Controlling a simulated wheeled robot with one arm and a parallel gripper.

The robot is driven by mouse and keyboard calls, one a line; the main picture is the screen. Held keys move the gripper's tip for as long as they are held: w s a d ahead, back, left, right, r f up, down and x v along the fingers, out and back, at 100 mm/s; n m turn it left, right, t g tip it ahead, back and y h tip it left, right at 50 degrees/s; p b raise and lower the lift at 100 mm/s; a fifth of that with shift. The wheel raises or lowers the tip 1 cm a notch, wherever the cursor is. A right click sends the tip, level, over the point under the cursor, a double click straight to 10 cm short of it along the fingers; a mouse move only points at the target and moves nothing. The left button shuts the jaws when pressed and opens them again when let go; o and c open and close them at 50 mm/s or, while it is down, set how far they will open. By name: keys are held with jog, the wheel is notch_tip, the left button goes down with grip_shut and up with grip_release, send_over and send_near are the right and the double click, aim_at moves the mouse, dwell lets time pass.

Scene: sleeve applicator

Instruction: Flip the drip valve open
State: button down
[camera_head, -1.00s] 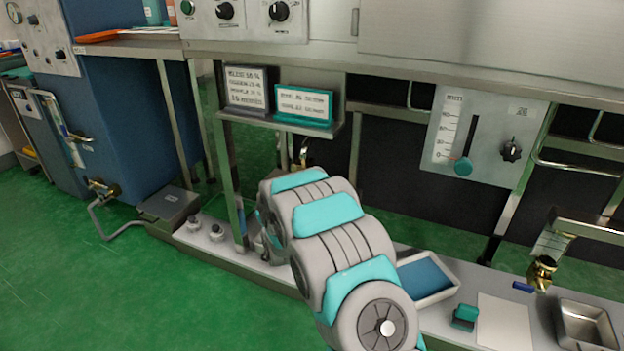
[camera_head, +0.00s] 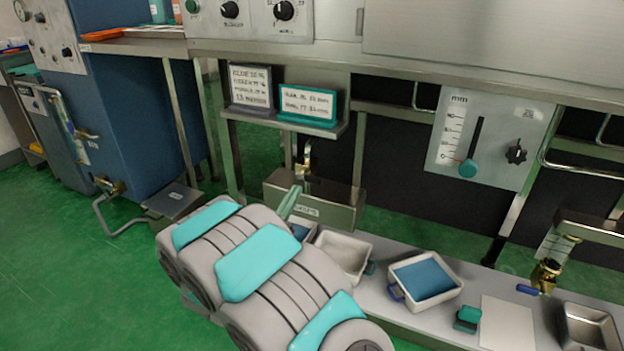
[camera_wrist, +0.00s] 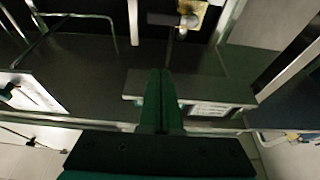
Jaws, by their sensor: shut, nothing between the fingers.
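A small brass valve (camera_head: 304,160) hangs below the shelf with the signs, above a grey metal box (camera_head: 340,213) with a label on its front. No readable mark shows that it is the drip valve. My gripper (camera_head: 292,200) shows as a narrow green tip in front of the box's left part; my arm hides the rest. In the wrist view the green fingers (camera_wrist: 161,98) are together and empty. A brass fitting with a pale round end (camera_wrist: 190,15) shows at the top, apart from the fingertips.
Another brass valve (camera_head: 545,274) is at the right, near a metal pan (camera_head: 588,325). A white tray (camera_head: 345,254) and a blue-filled tray (camera_head: 425,280) stand on the low bench. A slider panel (camera_head: 492,140) hangs at the upper right. A blue tank (camera_head: 125,120) stands at left.

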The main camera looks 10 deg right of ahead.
jog(key=shift+w, duration=0.1)
notch_tip(320, 180, up, 3)
send_over(310, 179)
jog(key=s, duration=0.2)
jog(key=shift+w+a+f, duration=0.15)
jog(key=shift+w, duration=0.1)
jog(key=shift+s+f, duration=0.1)
jog(key=shift+f, duration=1.65)
